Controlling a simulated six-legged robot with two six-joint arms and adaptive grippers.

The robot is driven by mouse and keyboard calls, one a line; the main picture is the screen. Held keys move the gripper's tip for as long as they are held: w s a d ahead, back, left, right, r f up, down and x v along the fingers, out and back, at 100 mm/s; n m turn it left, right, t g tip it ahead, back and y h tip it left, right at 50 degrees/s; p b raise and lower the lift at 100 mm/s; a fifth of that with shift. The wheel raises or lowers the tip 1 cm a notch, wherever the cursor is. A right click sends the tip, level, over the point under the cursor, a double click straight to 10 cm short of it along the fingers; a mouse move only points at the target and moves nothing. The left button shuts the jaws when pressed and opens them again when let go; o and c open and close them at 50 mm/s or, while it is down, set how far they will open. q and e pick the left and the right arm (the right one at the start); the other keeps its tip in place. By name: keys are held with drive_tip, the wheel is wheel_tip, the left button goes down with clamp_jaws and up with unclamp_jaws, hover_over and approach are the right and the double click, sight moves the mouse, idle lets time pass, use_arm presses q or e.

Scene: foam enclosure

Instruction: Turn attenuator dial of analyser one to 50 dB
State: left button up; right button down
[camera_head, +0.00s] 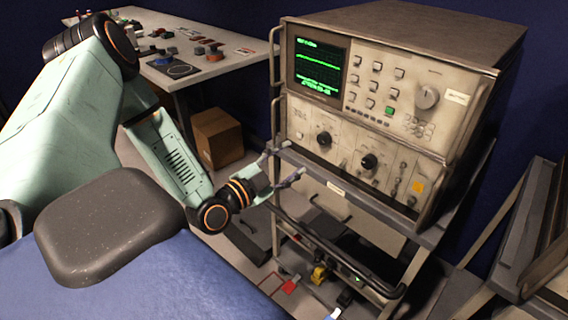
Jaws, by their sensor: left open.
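The analyser (376,115) is a beige two-tier instrument on a cart, with a lit green trace on its screen (319,69). Its upper panel has a large grey dial (428,97) at the right. Its lower panel has two black dials, a left one (324,139) and a right one (369,161). I cannot read which is the attenuator dial or its setting. My left gripper (287,163) is open and empty, in front of the cart, below and left of the left black dial, apart from it. My right gripper is not in view.
The cart's top shelf (343,190) juts out below the analyser, with a dark rail (335,252) lower down. A white table (205,62) with small parts stands at the back left, a cardboard box (217,137) under it. Metal frames (534,225) stand at the right.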

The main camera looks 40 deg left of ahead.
use_arm(q)
drive_tip(key=shift+s, duration=0.7)
drive_tip(key=shift+w, duration=0.1)
drive_tip(key=n+b, duration=0.4)
drive_tip(key=n, duration=0.6)
approach(321, 140)
drive_tip(key=w, duration=0.1)
drive_tip(key=w+b, duration=0.1)
drive_tip(key=w, duration=0.1)
drive_tip(key=w+b, duration=0.1)
drive_tip(key=w, duration=0.2)
drive_tip(key=shift+w+d+f, duration=0.15)
drive_tip(key=shift+w+d, duration=0.1)
drive_tip(key=shift+w+b, duration=0.35)
drive_tip(key=shift+w, duration=0.45)
drive_tip(key=shift+c, duration=0.2)
